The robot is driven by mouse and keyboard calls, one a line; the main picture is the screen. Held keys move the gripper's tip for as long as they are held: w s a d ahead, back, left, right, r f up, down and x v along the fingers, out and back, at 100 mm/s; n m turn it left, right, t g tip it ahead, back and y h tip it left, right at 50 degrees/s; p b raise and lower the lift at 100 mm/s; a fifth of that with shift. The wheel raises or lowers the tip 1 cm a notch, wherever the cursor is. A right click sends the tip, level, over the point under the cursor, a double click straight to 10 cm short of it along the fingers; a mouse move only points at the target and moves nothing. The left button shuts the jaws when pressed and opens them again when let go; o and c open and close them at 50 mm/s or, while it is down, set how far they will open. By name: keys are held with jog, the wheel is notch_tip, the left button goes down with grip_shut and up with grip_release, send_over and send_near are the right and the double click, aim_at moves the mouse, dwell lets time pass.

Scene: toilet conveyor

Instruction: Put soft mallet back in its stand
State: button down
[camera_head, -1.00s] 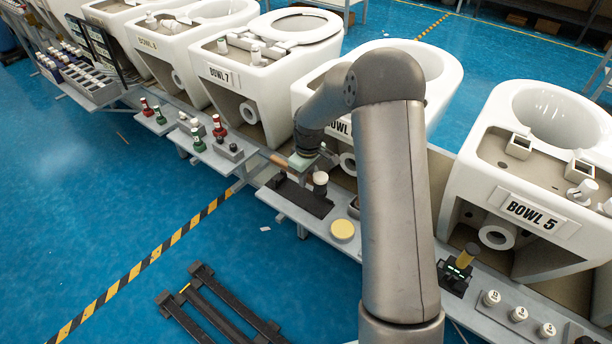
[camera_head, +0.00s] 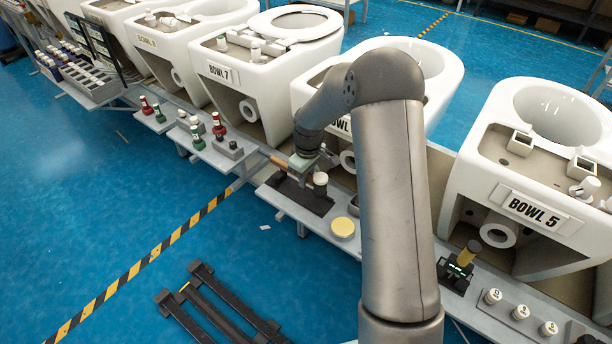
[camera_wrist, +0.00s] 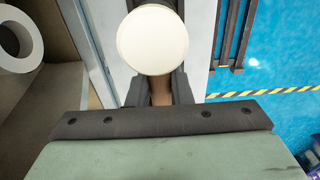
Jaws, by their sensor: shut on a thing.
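The soft mallet has a cream round head (camera_wrist: 152,40) and a brown handle (camera_wrist: 160,92). In the wrist view my gripper (camera_wrist: 158,88) is shut on the handle, with a dark finger on each side close behind the head. In the head view my gripper (camera_head: 302,168) is over the bench. The wooden handle end (camera_head: 279,161) sticks out to its left and the cream-topped mallet head (camera_head: 320,179) is to its right. The black stand (camera_head: 312,204) lies flat on the bench below and in front. I cannot tell whether the mallet touches it.
A yellow round pad (camera_head: 343,228) sits on the bench to the right. A red bottle (camera_head: 218,127) and a green bottle (camera_head: 198,138) stand to the left. A toilet labelled Bowl 7 (camera_head: 232,82) and others line the back. My arm hides part of the bench.

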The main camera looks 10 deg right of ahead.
jog(key=shift+f+b, duration=1.35)
jog(key=shift+f, duration=0.8)
jog(key=c, duration=1.2)
grip_release()
jog(key=shift+c, duration=0.2)
notch_tip(320, 180, up, 17)
jog(key=p, duration=0.1)
jog(key=shift+s+d+r, duration=0.2)
jog(key=shift+s+d, duration=0.1)
jog(key=shift+s, duration=0.1)
